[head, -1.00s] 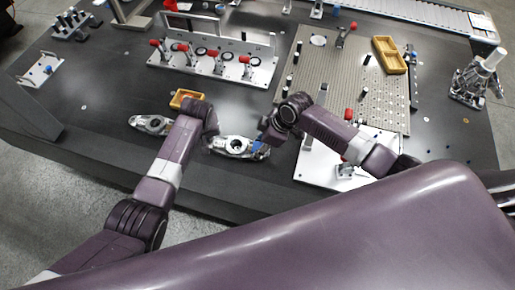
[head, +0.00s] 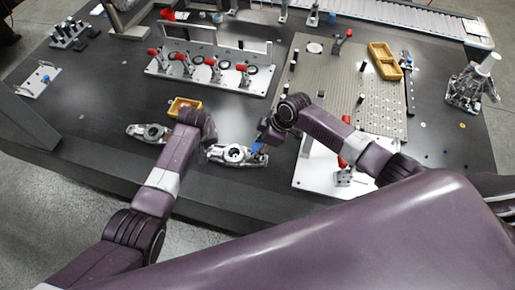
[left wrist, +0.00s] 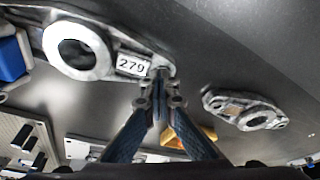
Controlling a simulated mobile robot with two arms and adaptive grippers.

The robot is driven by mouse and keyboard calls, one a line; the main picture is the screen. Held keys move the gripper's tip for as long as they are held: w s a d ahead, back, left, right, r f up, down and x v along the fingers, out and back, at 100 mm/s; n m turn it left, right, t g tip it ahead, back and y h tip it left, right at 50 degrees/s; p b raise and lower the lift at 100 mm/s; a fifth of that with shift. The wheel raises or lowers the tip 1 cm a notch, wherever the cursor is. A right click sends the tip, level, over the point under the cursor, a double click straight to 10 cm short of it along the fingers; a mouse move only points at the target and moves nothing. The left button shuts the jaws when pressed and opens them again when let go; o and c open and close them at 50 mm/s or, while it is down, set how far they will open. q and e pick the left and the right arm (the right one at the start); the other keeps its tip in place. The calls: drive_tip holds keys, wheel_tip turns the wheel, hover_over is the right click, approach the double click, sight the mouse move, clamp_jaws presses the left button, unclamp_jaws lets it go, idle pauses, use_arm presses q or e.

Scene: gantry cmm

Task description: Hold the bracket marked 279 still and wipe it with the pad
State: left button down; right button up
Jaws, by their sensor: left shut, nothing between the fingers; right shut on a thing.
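The bracket marked 279 (head: 235,154) is a silver casting with a round bore, lying on the dark table. In the left wrist view the bracket (left wrist: 105,54) shows its white 279 label, upper left. My left gripper (left wrist: 160,88) is shut and empty, its fingertips at the label-side end of the bracket; contact is unclear. In the head view its fingertips are hidden behind my left wrist. My right gripper (head: 262,143) is shut on the blue pad (head: 256,148), at the bracket's right end. The pad (left wrist: 10,57) also shows at the left wrist view's left edge; touch cannot be told.
A second, similar bracket (head: 148,132) lies to the left. A small yellow tray (head: 183,103) is behind my left wrist. A clamp fixture (head: 210,78) with red handles stands behind. A perforated plate (head: 340,85) and a white plate (head: 325,178) lie right.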

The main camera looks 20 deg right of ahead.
sight(252, 162)
use_arm(q)
drive_tip(key=shift+s+f, duration=0.1)
drive_tip(key=shift+f, duration=0.1)
use_arm(e)
drive_tip(key=shift+s+a+f, duration=0.1)
drive_tip(key=shift+s+a, duration=0.35)
drive_tip(key=shift+s, duration=0.4)
drive_tip(key=shift+s+a+f, duration=0.1)
drive_tip(key=shift+s+a, duration=0.35)
drive_tip(key=shift+s, duration=0.4)
drive_tip(key=shift+w+d, duration=0.55)
drive_tip(key=shift+w, duration=0.25)
drive_tip(key=shift+w, duration=0.1)
drive_tip(key=shift+w+d, duration=0.45)
drive_tip(key=shift+w, duration=0.3)
